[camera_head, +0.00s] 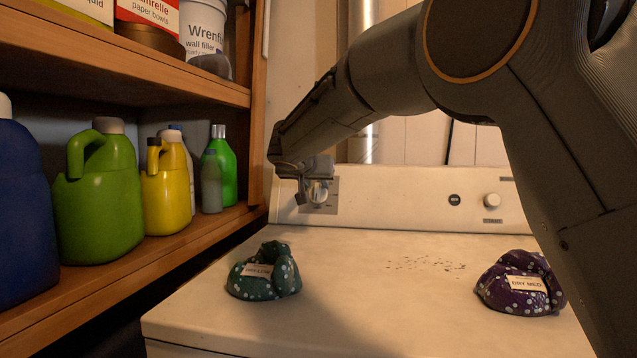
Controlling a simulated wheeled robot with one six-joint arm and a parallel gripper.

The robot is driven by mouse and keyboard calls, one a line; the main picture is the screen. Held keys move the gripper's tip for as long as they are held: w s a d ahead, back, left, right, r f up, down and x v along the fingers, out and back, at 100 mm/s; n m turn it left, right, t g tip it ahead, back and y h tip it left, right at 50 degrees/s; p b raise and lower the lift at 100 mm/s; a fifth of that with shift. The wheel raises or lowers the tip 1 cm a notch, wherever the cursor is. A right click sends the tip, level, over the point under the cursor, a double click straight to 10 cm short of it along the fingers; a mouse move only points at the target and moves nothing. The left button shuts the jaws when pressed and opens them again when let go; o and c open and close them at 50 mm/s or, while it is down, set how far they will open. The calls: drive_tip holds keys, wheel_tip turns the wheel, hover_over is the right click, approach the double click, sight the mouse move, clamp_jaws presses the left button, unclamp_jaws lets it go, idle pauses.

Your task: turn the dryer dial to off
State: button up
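The white dryer (400,312) has an upright control panel (395,212) along its back. A dial (318,192) sits on a grey plate at the panel's left end, partly hidden by my gripper. My gripper (316,196) is right at this dial, with its fingers around or in front of it; whether they touch it I cannot tell. A second round knob (491,200) and a small dark button (454,200) are on the panel to the right. The dial's markings are too small to read.
A teal dotted cloth bundle (264,271) and a purple one labelled "DRY MED" (521,284) lie on the dryer top. Dark specks lie between them. Wooden shelves (190,238) with several bottles stand close on the left. My arm crosses the right side.

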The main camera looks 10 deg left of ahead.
drive_tip(key=shift+w, duration=0.15)
drive_tip(key=shift+d, duration=0.1)
clamp_jaws()
drive_tip(key=shift+d+f, duration=0.1)
drive_tip(key=shift+d, duration=0.15)
drive_tip(key=shift+a, duration=0.2)
